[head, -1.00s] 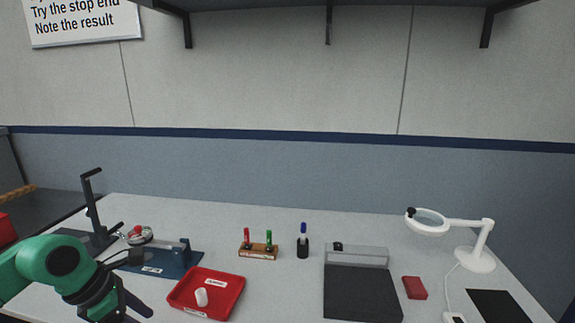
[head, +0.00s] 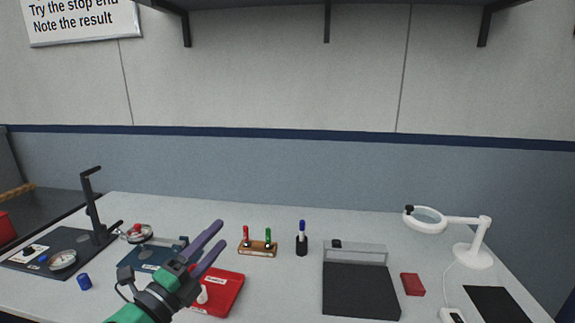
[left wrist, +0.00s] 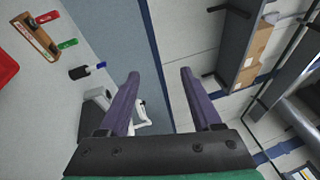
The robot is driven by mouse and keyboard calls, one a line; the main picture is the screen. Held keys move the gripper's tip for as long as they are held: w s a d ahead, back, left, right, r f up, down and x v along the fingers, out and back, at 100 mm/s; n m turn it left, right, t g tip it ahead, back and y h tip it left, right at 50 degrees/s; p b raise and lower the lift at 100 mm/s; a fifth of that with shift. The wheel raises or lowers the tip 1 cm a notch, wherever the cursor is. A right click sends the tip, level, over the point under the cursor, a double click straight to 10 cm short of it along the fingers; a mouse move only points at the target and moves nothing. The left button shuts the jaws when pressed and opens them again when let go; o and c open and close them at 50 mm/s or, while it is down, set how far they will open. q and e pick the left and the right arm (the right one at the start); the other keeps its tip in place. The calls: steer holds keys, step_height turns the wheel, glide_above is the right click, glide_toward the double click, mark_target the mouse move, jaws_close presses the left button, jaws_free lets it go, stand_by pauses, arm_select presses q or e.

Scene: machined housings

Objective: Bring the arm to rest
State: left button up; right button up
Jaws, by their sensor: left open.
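My left gripper (head: 212,247) is raised over the front left of the bench in the head view, with its two purple fingers apart and nothing between them. It overlaps the red tray (head: 232,292) and the blue fixture (head: 135,257) in that view. In the left wrist view its open fingers (left wrist: 160,78) point toward the wall, with empty space between them. My right gripper is in neither view.
A black gauge stand (head: 92,210) is at left. A shelf hangs above.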

arm_select(q)
steer(key=s+a+f+n+g+y, duration=0.3)
steer(key=a+f+n+y, duration=0.3)
steer(key=f+n, duration=0.3)
steer(key=s+a+f+n+g+y, duration=0.25)
steer(key=a+f+n+y, duration=0.25)
steer(key=f+n, duration=0.35)
steer(key=s+d+f+n+g+h, duration=0.2)
steer(key=s+f+n+g, duration=0.55)
steer(key=s+f, duration=0.65)
steer(key=s+f+m+g, duration=0.2)
steer(key=s+f+g, duration=0.15)
steer(key=f, duration=1.75)
steer(key=s+a+f, duration=0.2)
steer(key=s+f, duration=1.3)
steer(key=s, duration=0.2)
steer(key=shift+s+a+f, duration=0.2)
steer(key=shift+s+f, duration=0.05)
steer(key=shift+f, duration=0.05)
